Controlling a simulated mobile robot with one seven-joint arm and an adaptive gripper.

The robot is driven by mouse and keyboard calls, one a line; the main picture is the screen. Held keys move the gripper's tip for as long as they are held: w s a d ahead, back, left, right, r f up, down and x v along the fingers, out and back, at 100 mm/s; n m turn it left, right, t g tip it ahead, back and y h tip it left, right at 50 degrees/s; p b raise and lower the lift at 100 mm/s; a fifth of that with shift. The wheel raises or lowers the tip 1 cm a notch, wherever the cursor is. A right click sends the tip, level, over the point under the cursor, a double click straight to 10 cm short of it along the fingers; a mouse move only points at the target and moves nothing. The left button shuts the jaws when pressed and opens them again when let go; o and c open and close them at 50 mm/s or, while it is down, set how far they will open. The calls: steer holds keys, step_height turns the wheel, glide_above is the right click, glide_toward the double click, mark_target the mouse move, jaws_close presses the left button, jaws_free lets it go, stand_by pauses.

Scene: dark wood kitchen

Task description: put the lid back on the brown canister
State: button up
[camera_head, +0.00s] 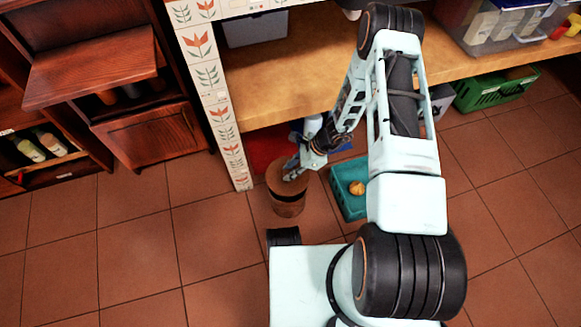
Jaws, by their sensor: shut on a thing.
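The brown canister (289,208) stands upright on the tiled floor, just in front of the shelf's tiled post. A brown lid (282,178) shows at its top, and its edge looks wider than the canister's body. My gripper (292,173) reaches down from the upper right and is shut on the lid near its middle. The fingers cover part of the lid's top. From this view I cannot tell whether the lid sits flush on the rim or is held slightly above it.
A teal crate (347,203) with an orange-yellow item (356,188) stands right of the canister. A green crate (497,89) is farther back. The tiled post (212,90) and wooden shelf (285,85) rise behind. Open floor (135,235) lies to the left.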

steer(key=shift+f+b, duration=2)
steer(key=shift+f, duration=0.85)
steer(key=shift+f, duration=0.15)
steer(key=o, duration=1.5)
steer(key=shift+r+p, duration=2.25)
steer(key=shift+r, duration=1.3)
jaws_close()
